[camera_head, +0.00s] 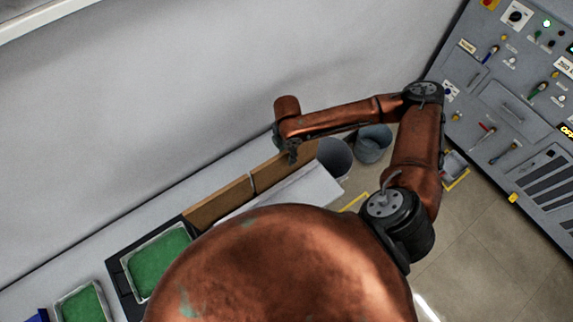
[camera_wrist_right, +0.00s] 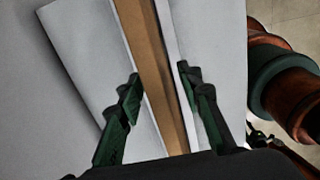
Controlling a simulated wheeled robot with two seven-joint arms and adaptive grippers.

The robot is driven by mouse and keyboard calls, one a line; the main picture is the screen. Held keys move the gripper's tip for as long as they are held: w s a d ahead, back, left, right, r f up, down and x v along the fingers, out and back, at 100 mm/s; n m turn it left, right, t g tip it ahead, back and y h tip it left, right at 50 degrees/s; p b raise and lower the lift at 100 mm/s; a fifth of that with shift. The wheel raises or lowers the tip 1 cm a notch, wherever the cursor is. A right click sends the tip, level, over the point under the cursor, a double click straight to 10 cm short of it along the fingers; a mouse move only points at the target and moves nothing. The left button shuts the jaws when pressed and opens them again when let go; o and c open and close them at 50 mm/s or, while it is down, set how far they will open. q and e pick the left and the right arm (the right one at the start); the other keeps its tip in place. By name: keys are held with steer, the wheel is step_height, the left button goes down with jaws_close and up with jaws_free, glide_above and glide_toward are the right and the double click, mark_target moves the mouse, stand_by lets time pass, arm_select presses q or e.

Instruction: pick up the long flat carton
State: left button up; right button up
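The long flat carton (camera_head: 223,202) is a narrow brown strip standing along the wall side of the white surface in the head view. A thin pale line crosses it near its middle. My right gripper (camera_head: 291,155) hangs over its right part. In the right wrist view the carton (camera_wrist_right: 152,50) runs between the two open fingers of my right gripper (camera_wrist_right: 159,80), one finger on each side. The fingers look spread; whether either touches the carton I cannot tell. My left gripper is not in view.
Green-filled trays (camera_head: 160,262) stand on the left of the worktop. Two grey buckets (camera_head: 373,145) stand beyond the worktop's right end. A control panel (camera_head: 520,90) with switches is at the right, with tiled floor (camera_head: 480,235) before it. A grey wall (camera_head: 150,120) runs behind.

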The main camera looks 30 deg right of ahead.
mark_target(286, 161)
steer(key=f, duration=0.5)
steer(key=shift+w+a+f, duration=0.1)
steer(key=shift+a+f, duration=0.05)
steer(key=shift+a, duration=0.05)
jaws_close()
stand_by(0.3)
